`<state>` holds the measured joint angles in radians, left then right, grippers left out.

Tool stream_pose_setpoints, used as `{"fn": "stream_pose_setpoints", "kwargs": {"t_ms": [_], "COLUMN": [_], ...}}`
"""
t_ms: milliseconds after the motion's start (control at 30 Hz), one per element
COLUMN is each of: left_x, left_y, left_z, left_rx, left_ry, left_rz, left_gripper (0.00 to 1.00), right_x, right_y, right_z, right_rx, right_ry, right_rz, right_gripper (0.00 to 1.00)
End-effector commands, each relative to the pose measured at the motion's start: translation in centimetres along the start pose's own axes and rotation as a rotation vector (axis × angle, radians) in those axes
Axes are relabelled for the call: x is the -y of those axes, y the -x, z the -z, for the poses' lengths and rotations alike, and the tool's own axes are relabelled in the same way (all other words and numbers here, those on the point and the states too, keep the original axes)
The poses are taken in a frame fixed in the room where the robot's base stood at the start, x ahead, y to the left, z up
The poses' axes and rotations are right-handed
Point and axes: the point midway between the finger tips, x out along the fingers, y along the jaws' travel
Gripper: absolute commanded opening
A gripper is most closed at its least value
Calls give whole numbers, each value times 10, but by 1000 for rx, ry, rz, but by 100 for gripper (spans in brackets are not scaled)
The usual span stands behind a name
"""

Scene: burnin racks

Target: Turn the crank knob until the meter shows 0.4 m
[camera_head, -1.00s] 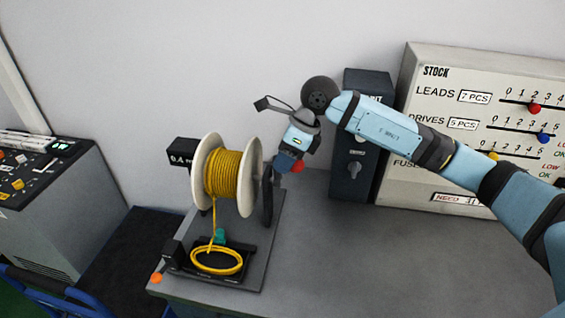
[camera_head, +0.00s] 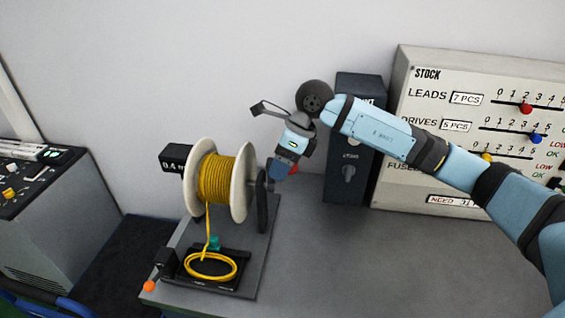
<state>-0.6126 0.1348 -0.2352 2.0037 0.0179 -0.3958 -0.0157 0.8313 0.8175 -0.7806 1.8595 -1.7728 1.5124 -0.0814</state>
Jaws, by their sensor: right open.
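The cable reel (camera_head: 239,190) has pale flanges and yellow cable (camera_head: 215,180) wound on it. The dark crank wheel (camera_head: 262,212) is on the reel's right side. The black meter (camera_head: 174,160) behind the reel on the left appears to read 0.4 m, its right end partly hidden by the reel. My right gripper (camera_head: 276,179) is open at the top of the crank wheel. Whether its fingers are around or beside the crank knob, or touch it, I cannot tell; the knob is not clearly visible. My left gripper is not in view.
A coil of yellow cable (camera_head: 188,264) lies in a black tray at the reel's foot. A dark box with a switch (camera_head: 348,173) and the STOCK panel (camera_head: 400,150) stand behind my right arm. The grey tabletop (camera_head: 320,260) is clear at front right.

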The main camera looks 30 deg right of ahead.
Motion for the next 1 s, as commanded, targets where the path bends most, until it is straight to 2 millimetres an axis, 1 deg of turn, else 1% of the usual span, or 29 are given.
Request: {"fn": "stream_pose_setpoints", "kwargs": {"t_ms": [67,167,267,300,500,600,700,800,1000], "left_x": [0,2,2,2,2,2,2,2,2], "left_y": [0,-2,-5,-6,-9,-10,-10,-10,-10], "left_z": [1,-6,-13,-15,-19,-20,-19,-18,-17], "left_rx": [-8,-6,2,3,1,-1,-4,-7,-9], "left_ry": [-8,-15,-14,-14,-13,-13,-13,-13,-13], "left_rz": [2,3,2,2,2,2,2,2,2], "left_gripper": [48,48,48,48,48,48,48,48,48], "right_x": [0,1,1,2,2,2,2,2,2], "right_y": [0,13,33,43,90,110,124,133,139], "right_z": [0,0,0,0,2,3,3,3,4], "right_rx": [1,4,4,5,4,3,1,0,-1], "right_ry": [1,1,1,1,-1,-2,-3,-3,-3], "right_rz": [0,4,5,5,4,4,2,1,0], "right_gripper": [65,65,65,65,65,65,65,65,65]}}
